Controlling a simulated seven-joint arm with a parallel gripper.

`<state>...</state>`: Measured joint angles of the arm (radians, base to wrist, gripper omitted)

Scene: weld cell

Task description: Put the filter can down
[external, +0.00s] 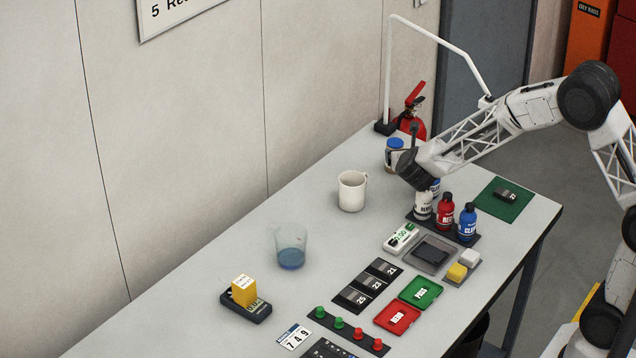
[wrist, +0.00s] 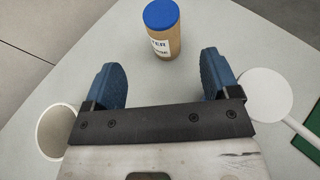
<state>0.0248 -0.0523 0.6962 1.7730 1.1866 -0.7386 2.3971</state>
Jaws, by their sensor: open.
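The filter can (external: 394,146) stands upright on the bench near its far end, partly hidden by my gripper in the external view. It is a tan cylinder with a blue lid and a white label. In the wrist view the filter can (wrist: 163,32) stands beyond my two blue fingertips, near the middle between them. My gripper (wrist: 162,72) is open, with empty space between the fingers, and I see no contact with the can. In the external view my gripper (external: 411,140) is low over the bench beside the can, its fingers mostly hidden.
A white mug (external: 352,192) stands left of my gripper. A lamp (external: 388,70) arches overhead, its white head (wrist: 268,95) right of my fingers. Several bottles (external: 445,212) stand close by. A blue-tinted cup (external: 290,250) stands farther left, with free bench around it.

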